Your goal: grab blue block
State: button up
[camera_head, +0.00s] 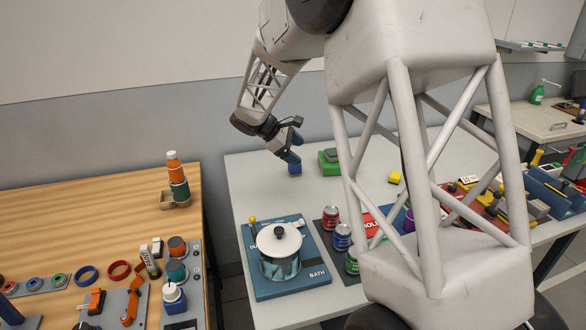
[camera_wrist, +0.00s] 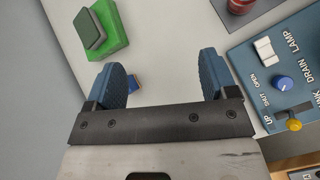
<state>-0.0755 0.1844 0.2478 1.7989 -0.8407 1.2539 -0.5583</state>
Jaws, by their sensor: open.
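A small blue block with an orange-brown edge (camera_wrist: 136,83) lies on the pale table in the wrist view, close beside the left finger, which may hide part of it. In the head view the blue block (camera_head: 295,170) shows small, just below my gripper's fingertips. My gripper (camera_wrist: 163,78) is open, with its two blue ribbed fingers wide apart and nothing held between them. In the head view my gripper (camera_head: 293,153) hangs near the table's far left edge. Its exact height over the block is hard to tell.
A green block with a grey top (camera_wrist: 105,28) lies near the left finger. A blue bath panel (camera_head: 262,290) with a white lidded pot (camera_head: 279,243) stands toward the front, with several cans (camera_head: 331,217) to its right. A yellow block (camera_head: 395,178) lies farther right. Bare table surrounds the blue block.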

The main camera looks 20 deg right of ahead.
jog(key=w+f+n+h, duration=0.1)
jog(key=w+f+n, duration=0.1)
jog(key=w+f, duration=0.3)
jog(key=w+f+n+h, duration=0.2)
jog(key=w+f, duration=0.2)
jog(key=w, duration=0.3)
jog(key=w+a+f+n+t+h, duration=0.1)
jog(key=w+f, duration=0.4)
jog(key=w, duration=0.1)
jog(key=shift+f+n, duration=0.35)
jog(key=shift+n, duration=0.05)
jog(key=shift+x, duration=1.3)
jog(key=shift+x, duration=2.6)
jog(key=shift+r, duration=0.1)
jog(key=c, duration=1)
